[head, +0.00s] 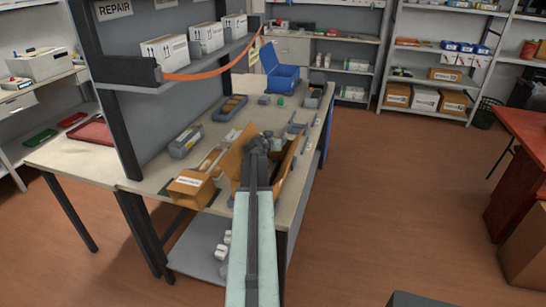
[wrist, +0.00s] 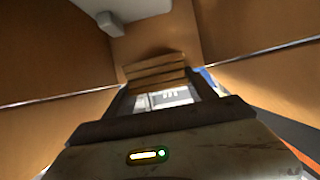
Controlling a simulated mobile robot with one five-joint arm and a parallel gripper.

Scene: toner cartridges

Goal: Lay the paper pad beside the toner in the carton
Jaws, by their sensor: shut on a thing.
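The open brown carton (head: 234,158) stands on the workbench with its flaps up. My gripper (head: 258,146) reaches over and into it. In the wrist view the carton's brown walls (wrist: 50,50) surround my gripper (wrist: 158,82). The gripper is shut on a brown, layered piece, the paper pad (wrist: 155,68), held between the dark fingers. A pale patch with dark print shows between the fingers below the pad; I cannot tell if it is the toner. My arm and gripper hide most of the carton's inside in the head view.
A grey tray (head: 185,142), an orange-filled tray (head: 230,107) and a blue open case (head: 279,72) stand farther back. A shelf with white boxes (head: 165,48) overhangs the left side.

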